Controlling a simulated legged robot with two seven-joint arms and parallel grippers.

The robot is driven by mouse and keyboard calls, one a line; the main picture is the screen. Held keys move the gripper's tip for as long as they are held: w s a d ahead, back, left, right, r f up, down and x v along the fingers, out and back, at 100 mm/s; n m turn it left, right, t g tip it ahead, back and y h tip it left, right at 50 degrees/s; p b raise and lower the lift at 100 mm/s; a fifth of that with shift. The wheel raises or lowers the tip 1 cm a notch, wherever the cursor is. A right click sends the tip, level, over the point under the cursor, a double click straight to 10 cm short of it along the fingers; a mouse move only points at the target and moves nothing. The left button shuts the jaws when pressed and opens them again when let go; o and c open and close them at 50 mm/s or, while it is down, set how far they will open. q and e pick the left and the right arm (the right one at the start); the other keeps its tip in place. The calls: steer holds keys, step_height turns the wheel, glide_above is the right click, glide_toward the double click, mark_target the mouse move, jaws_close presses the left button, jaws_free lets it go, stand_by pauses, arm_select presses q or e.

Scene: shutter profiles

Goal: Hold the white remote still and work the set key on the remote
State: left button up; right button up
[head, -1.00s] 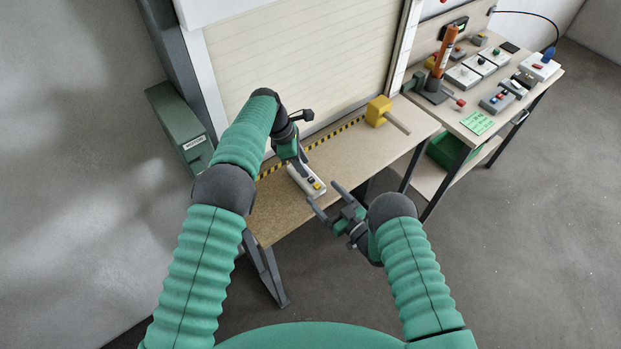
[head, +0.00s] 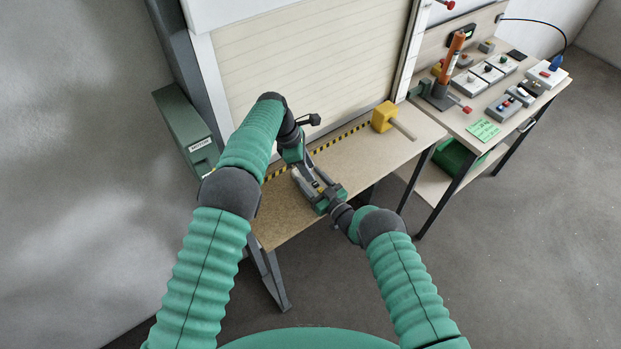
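The white remote (head: 296,174) lies on the wooden bench, partly covered by both grippers. A yellow patch on its face shows between the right gripper's fingers. My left gripper (head: 297,163) reaches down over the remote's far end and appears shut on it; its fingertips are mostly hidden. My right gripper (head: 309,173) comes from the near right, low over the remote's near part, with its two fingers apart along it. Whether a finger touches the set key, I cannot tell.
The bench (head: 275,220) stands before a cream shutter (head: 305,70). A yellow block with a rod (head: 384,117) lies at its right. A side table (head: 463,125) holds several switch boxes and an orange tool (head: 450,58). A green box (head: 183,125) is at left.

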arm_select(q)
steer(key=shift+c, duration=0.5)
arm_select(e)
steer(key=c, duration=1.1)
arm_select(q)
jaws_close()
stand_by(0.3)
